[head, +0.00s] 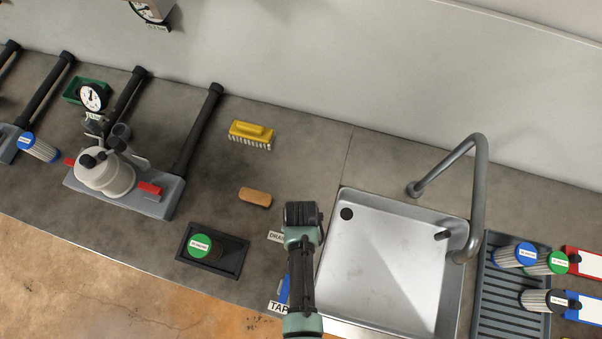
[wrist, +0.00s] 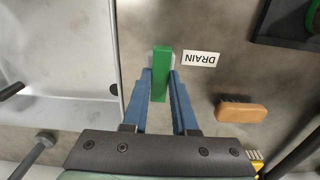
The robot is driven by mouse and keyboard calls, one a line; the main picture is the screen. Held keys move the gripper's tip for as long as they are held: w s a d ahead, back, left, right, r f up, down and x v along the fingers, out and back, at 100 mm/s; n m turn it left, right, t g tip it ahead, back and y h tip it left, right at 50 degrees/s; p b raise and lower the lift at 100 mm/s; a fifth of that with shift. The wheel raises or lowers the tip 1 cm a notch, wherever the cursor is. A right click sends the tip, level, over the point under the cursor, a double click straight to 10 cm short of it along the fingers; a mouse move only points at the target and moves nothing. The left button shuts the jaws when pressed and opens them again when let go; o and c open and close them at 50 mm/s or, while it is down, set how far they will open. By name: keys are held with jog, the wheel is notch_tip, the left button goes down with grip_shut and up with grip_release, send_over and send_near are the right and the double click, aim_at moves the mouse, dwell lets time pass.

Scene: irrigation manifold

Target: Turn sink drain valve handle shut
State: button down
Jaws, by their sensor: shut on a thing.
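The green drain valve handle (wrist: 161,58) stands beside the white DRAIN label (wrist: 200,58) in the wrist view. My gripper (wrist: 160,88) has its two blue fingers on either side of the handle, shut on it. The handle's long side points away from my palm, roughly along the sink edge. In the head view my arm hides the handle and the fingertips; part of the DRAIN label (head: 276,237) shows left of it. The sink (head: 385,262) lies just right of my arm, with a dark round drain hole at its back left.
A black tray (head: 238,268) with a green-capped filter, a wooden brush (head: 255,197) and a yellow brush (head: 251,134) lie left. The grey faucet (head: 481,190) arches over the sink's right side.

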jog(key=c, duration=0.7)
grip_release()
notch_tip(320, 180, up, 13)
dwell(0.7)
